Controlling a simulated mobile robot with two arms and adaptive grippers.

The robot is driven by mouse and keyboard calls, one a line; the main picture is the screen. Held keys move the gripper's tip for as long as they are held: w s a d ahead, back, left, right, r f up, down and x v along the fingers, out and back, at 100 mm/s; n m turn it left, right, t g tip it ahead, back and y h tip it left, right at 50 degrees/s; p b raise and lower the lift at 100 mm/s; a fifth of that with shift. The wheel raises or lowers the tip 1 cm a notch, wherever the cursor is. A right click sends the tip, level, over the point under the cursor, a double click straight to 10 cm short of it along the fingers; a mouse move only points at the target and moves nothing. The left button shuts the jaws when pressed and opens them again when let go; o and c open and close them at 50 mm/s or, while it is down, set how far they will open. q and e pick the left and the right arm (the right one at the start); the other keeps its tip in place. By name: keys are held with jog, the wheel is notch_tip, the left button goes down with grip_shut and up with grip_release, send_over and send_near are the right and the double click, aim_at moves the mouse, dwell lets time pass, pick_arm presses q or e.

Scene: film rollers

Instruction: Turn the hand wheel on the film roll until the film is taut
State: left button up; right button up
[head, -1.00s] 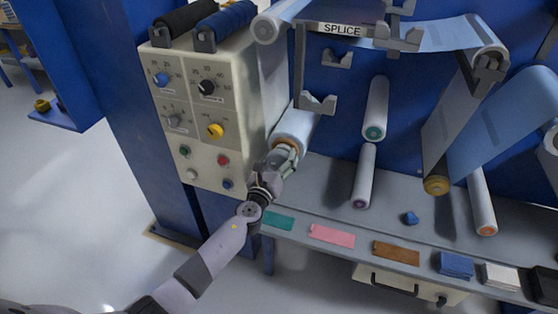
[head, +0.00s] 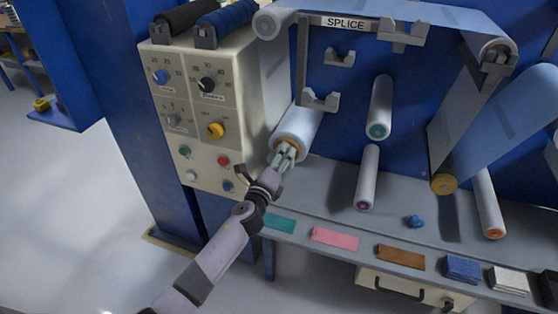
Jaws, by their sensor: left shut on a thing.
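The film roll (head: 300,126), pale with an orange core ring at its near end, sits low on the blue panel, right of the control box. My left gripper (head: 284,153) is at this near end, its fingers shut at the hub. The fingers largely hide the hand wheel they hold. The film (head: 276,82) runs up from the roll to a top left roller (head: 267,24). From there a pale blue span (head: 385,15) crosses to the upper right roller (head: 499,48), looking nearly straight with no clear sag. My right gripper is not in view.
The control box (head: 234,125) with knobs and buttons stands close left of my arm. Spare rolls (head: 379,108) (head: 368,178) project from the panel. The shelf below carries coloured strips (head: 334,239), cloths (head: 462,268) and a small blue knob (head: 416,222).

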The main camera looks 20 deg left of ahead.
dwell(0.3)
pick_arm(q)
jog(key=o, duration=1.2)
jog(key=shift+c, duration=0.2)
jog(key=s, duration=1.2)
jog(key=shift+a, duration=0.25)
